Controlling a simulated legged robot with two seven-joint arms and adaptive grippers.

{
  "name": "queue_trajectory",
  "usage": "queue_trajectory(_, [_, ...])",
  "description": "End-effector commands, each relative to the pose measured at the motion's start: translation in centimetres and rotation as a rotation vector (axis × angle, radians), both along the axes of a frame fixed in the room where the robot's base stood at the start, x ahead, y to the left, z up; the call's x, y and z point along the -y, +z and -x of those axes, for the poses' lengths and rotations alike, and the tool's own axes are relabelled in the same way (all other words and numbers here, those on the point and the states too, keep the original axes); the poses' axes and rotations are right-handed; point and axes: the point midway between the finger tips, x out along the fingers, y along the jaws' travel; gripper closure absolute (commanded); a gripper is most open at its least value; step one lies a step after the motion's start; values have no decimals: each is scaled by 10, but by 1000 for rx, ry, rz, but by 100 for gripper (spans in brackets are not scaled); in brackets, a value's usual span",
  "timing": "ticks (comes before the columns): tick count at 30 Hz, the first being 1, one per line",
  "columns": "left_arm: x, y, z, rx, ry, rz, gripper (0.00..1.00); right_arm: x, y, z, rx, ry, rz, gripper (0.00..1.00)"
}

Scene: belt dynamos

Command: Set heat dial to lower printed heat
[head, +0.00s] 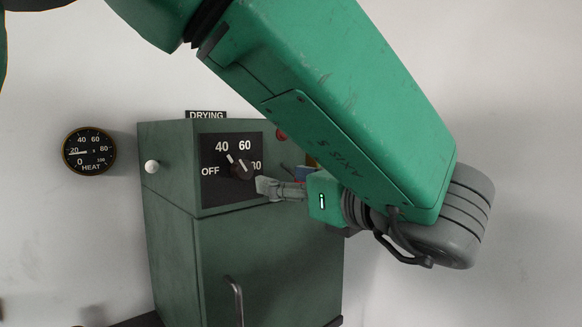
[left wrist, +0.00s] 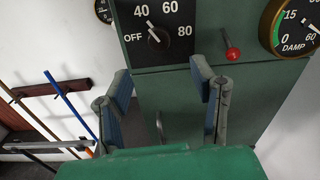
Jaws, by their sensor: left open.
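The heat dial (head: 241,169) is a dark round knob on a black panel (head: 222,196) printed OFF, 40, 60 and 80. Its white pointer mark points up and left, towards the 40. In the left wrist view the dial (left wrist: 158,39) also points near the 40. My left gripper (head: 262,187) is just right of and below the dial in the head view, overlapping the panel's edge. In the left wrist view my left gripper (left wrist: 160,78) has its fingers apart with nothing between them, and the dial lies beyond them. My right gripper is not seen.
The panel is on a green cabinet (head: 250,245) labelled DRYING, with a white side knob (head: 151,167) and a handle (head: 235,298). A red-knobbed lever (left wrist: 232,54) and a DAMP gauge (left wrist: 293,28) are at right. A HEAT gauge (head: 89,151) on the wall reads near 20.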

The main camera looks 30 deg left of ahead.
Motion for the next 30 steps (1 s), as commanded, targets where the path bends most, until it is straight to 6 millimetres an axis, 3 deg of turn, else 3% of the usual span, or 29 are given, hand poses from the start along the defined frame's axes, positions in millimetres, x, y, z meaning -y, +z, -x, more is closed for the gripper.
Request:
queue_trajectory(9, [-61, 3, -27, -5, 4, -1, 49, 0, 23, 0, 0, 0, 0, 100])
queue_trajectory(15, [-92, 3, -41, -3, 3, -1, 49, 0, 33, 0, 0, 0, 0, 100])
queue_trajectory(21, [-106, 2, -47, -2, 2, -2, 49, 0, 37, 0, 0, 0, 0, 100])
queue_trajectory(30, [-108, 1, -48, -2, 2, -2, 49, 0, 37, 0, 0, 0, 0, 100])
